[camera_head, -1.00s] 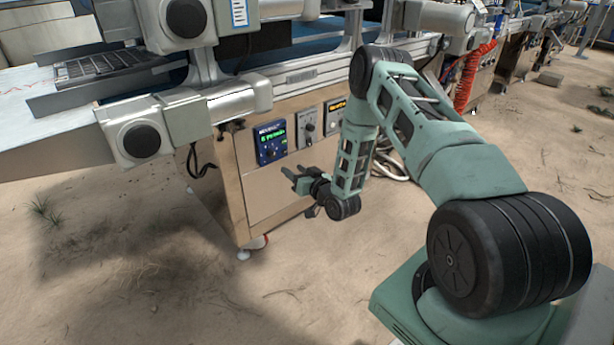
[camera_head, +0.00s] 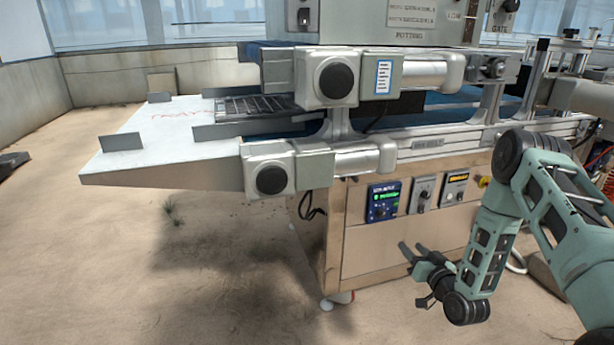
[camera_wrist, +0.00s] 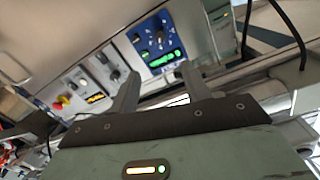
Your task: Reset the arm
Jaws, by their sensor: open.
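My gripper (camera_head: 412,252) is at the lower right of the head view, at the end of my folded green arm. Its two dark fingers are apart and nothing is between them. It hangs in front of the tan cabinet of the tray seeder (camera_head: 375,249), below the control panels, and appears apart from it. In the wrist view my open fingers (camera_wrist: 158,84) point toward the cabinet front, with the blue panel (camera_wrist: 158,42) beyond them, tilted in the picture.
The blue panel with a green display also shows in the head view (camera_head: 383,202), beside two knob panels. A white tray table (camera_head: 150,128) juts out left, with a black tray (camera_head: 258,106) at its inner end. Sandy floor (camera_head: 130,270) is open at lower left.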

